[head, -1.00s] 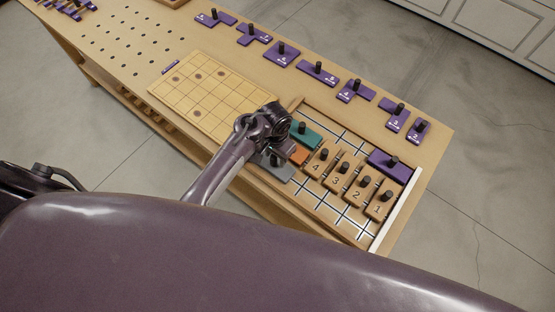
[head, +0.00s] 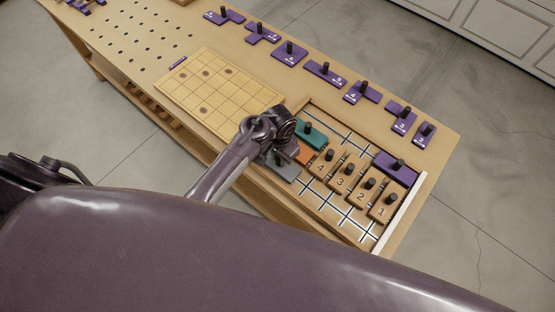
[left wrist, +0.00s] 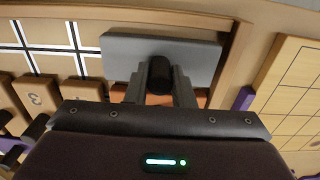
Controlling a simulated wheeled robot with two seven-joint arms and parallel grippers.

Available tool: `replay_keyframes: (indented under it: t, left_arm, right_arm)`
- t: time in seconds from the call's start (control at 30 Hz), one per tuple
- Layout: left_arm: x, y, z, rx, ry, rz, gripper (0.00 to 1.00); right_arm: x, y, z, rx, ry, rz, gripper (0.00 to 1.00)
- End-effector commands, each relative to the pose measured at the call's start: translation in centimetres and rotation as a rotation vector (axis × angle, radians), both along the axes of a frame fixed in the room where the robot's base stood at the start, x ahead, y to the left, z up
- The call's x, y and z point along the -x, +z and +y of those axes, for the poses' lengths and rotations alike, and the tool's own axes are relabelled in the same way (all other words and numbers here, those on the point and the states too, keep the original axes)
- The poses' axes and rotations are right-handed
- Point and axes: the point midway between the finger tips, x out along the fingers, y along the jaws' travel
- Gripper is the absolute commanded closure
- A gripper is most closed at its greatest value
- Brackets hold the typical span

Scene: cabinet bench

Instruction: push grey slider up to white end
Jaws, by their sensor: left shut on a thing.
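The grey slider (head: 287,173) lies in the near left corner of the sliding tray (head: 338,217) in the head view, partly hidden by my left arm. It shows as a flat grey block (left wrist: 196,58) in the left wrist view, with a dark knob. My left gripper (left wrist: 160,80) is shut on that knob; in the head view its fingers (head: 281,157) are mostly hidden. The white end (head: 402,212) is a strip along the tray's right side, far from the grey slider. My right gripper is not in view.
An orange slider (head: 305,155) sits beside the grey one, with a teal slider (head: 311,137) beyond. Several numbered wooden sliders (head: 342,180) and a purple slider (head: 394,171) stand toward the white end. The tray's near lane, right of the grey slider, is clear.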

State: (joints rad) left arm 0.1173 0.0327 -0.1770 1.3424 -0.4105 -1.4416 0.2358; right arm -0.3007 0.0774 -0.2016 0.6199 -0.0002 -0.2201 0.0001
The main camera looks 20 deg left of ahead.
Motion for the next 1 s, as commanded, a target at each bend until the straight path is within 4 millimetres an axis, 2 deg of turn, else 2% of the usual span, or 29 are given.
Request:
replay_keyframes:
  t: [1.0]
  left_arm:
    - [2.4,0.0,-6.8,0.001,-0.002,0.000,0.91]
  right_arm:
    - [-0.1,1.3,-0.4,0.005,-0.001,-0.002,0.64]
